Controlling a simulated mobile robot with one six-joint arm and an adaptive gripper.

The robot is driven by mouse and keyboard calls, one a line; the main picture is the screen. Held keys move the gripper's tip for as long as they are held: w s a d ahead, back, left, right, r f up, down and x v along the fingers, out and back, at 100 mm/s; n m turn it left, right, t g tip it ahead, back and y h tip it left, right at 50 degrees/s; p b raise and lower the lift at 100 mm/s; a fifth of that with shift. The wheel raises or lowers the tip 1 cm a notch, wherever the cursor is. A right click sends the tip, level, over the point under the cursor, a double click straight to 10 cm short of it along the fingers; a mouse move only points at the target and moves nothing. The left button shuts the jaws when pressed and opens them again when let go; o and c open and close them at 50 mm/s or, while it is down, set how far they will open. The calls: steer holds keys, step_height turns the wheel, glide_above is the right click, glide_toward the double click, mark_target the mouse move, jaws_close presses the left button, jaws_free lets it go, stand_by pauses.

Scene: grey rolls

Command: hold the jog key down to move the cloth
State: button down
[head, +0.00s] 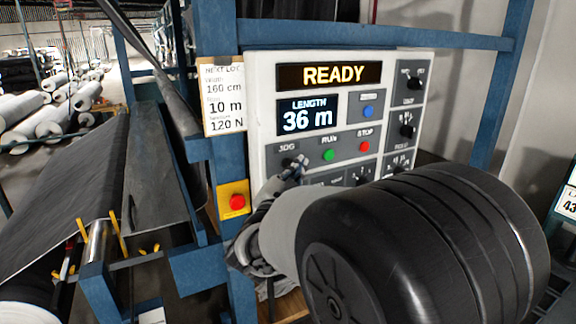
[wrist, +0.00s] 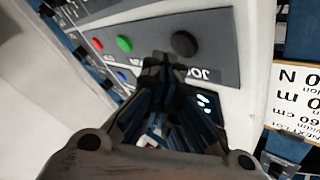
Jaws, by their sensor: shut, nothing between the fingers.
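The jog key is a round black button (wrist: 184,44) on the grey strip of the control panel (head: 258,80), under a JOG label. In the wrist view it stands clear of my fingertips, just beyond them and to the right. My gripper (wrist: 165,60) is shut and empty, its tips close to the panel. In the head view the gripper (head: 300,164) partly covers the jog key's spot. I cannot tell whether the tips touch the panel. The dark grey cloth (head: 75,195) hangs in a sloping sheet at the left. The display (head: 333,75) reads READY; the length display (head: 308,114) reads 36 m.
The green RUN button (head: 328,155) and red STOP button (head: 364,146) sit right of the jog key. A red mushroom button on a yellow box (head: 237,187) is below left. A paper card (head: 222,97) hangs beside the panel. Blue frame posts (head: 495,95) surround it.

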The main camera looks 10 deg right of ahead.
steer(key=shift+s+d+b, duration=0.25)
steer(key=shift+s, duration=0.55)
steer(key=shift+s+d+b, duration=0.25)
steer(key=shift+s+b, duration=0.05)
steer(key=shift+s, duration=0.45)
steer(key=shift+s+d+b, duration=0.25)
steer(key=shift+s, duration=0.55)
steer(key=s+a+f+n+g+y, duration=0.4)
steer(key=s+a+n+y, duration=0.2)
steer(key=s+n+y, duration=0.35)
steer(key=s+d+f+n+g, duration=0.1)
steer(key=s+d+f+g, duration=0.1)
steer(key=s, duration=0.6)
steer(key=s+d+f+n+g, duration=0.1)
steer(key=s+d+f+g, duration=0.1)
steer(key=s+f+g, duration=0.2)
steer(key=s+d+f+n+g, duration=0.1)
steer(key=s+f, duration=0.4)
steer(key=s, duration=0.7)
steer(key=shift+s+d+f+g+h, duration=0.3)
steer(key=shift+d+f+g+h, duration=0.1)
steer(key=shift+g, duration=0.5)
steer(key=c, duration=2.3)
jaws_free()
